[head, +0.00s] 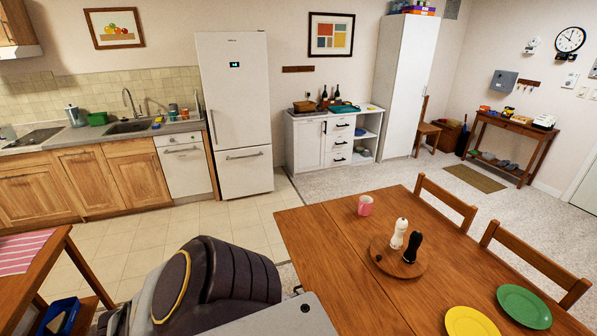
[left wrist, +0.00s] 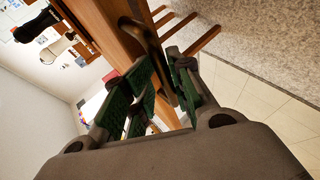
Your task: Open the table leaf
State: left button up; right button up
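The wooden table (head: 340,262) fills the lower right of the head view, with its near left edge beside my arm. In the left wrist view the table (left wrist: 112,35) appears tilted, and a brown curved bar like a handle (left wrist: 156,52) runs along its edge. My left gripper (left wrist: 165,75) has green-padded fingers standing apart, one on each side of this bar. A gap shows between the fingers, and I cannot see firm contact with the bar. The left fingers are hidden in the head view. My right gripper is not in view.
On the table stand a pink mug (head: 365,205), a round wooden board (head: 386,266) with a white mill (head: 399,233) and a black mill (head: 413,246), a yellow plate (head: 470,322) and a green plate (head: 524,306). Chairs (head: 446,203) line the far side. Tiled floor (head: 235,221) lies open beyond.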

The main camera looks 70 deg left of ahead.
pick_arm(q)
jog(key=shift+w+r, duration=0.1)
jog(key=shift+s+d, duration=0.1)
jog(key=shift+s, duration=0.25)
jog(key=v, duration=1.1)
dwell(0.4)
jog(key=shift+s+r, duration=0.1)
jog(key=shift+r, duration=0.1)
dwell(0.5)
